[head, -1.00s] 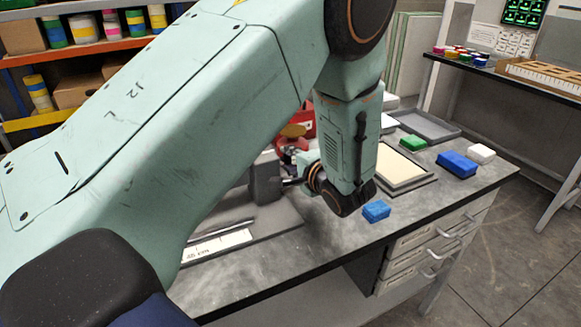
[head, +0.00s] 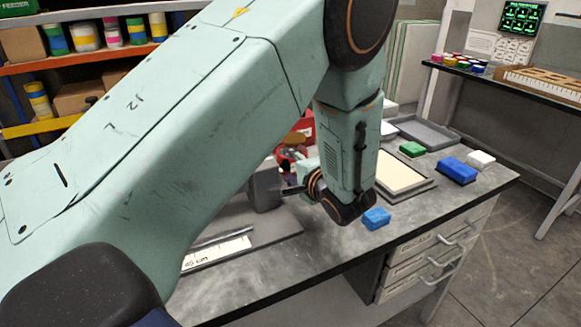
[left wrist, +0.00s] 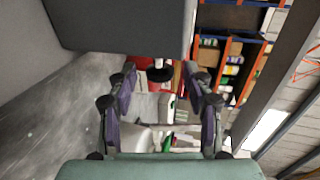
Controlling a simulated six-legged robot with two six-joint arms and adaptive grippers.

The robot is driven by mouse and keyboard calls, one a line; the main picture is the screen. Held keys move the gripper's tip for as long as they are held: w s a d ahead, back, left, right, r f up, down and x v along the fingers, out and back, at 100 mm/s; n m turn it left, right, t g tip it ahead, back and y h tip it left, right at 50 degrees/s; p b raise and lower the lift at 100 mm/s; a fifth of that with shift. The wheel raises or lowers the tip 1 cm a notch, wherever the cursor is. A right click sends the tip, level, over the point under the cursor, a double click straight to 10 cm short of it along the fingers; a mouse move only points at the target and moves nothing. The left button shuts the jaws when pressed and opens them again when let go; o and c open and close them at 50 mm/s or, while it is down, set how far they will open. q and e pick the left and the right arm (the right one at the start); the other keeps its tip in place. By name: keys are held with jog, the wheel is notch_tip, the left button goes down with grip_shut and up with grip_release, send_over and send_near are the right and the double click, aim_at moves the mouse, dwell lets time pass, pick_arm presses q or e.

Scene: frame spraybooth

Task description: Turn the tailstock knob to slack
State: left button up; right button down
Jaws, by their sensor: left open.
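The tailstock is a dark grey block (head: 265,188) on a flat grey base on the bench, partly hidden behind my left arm. In the left wrist view a large dark block (left wrist: 120,25), which looks like the tailstock, fills the top. A small round black knob (left wrist: 159,74) on a pale stem shows below its edge; I cannot tell for sure that it is the tailstock knob. My left gripper (left wrist: 160,84) is open, its fingers either side of the knob in the picture, with no clear contact. In the head view it is small beside the block and mostly hidden by my wrist.
A blue block (head: 377,218) lies near the bench's front edge, close to my left wrist. A framed pale panel (head: 400,172), a green block (head: 412,149), another blue block (head: 457,169) and a grey tray (head: 427,133) are farther right. A ruler strip (head: 217,252) lies left.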

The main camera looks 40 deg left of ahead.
pick_arm(q)
notch_tip(320, 180, up, 10)
jog(key=shift+w, duration=0.15)
dwell(0.6)
